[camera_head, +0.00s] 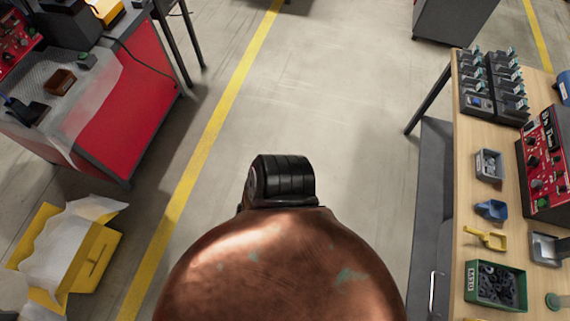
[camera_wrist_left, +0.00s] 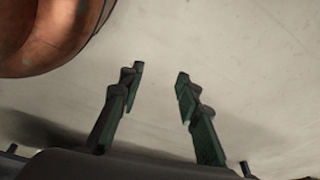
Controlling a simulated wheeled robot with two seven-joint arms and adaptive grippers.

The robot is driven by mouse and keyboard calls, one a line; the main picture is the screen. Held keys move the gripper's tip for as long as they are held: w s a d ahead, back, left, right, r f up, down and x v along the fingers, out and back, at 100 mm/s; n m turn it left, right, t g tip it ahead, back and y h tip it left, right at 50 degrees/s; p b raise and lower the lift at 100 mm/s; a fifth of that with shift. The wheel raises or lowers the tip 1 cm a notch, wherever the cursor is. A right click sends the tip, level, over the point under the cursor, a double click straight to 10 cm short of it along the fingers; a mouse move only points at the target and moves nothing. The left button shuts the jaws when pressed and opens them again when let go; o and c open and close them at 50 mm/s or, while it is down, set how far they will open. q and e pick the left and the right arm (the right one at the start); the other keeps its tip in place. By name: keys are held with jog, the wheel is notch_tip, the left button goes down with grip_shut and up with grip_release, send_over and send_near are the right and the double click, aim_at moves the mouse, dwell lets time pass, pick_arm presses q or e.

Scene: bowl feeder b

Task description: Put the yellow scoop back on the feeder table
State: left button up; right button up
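The yellow scoop (camera_head: 485,237) lies on the wooden-topped table (camera_head: 467,210) at the right of the head view. It is near the table's left edge, between a blue scoop (camera_head: 491,209) and a green bin of dark parts (camera_head: 495,286). My left gripper (camera_wrist_left: 159,73) shows only in the left wrist view. Its two fingers are apart, with nothing between them and bare floor behind. No gripper shows in the head view, and my right gripper is in neither view.
The table also holds a grey bin (camera_head: 489,165), a metal scoop (camera_head: 547,248), a red control box (camera_head: 545,160) and a black rack (camera_head: 494,85). A red workbench (camera_head: 127,100) and yellow crate (camera_head: 95,262) stand at left. Open floor (camera_head: 330,90) lies between.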

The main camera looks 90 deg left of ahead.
pick_arm(q)
jog(key=s+f+g, duration=0.2)
jog(key=s, duration=0.9)
jog(key=shift+d, duration=0.3)
jog(key=shift+f, duration=0.1)
dwell(0.5)
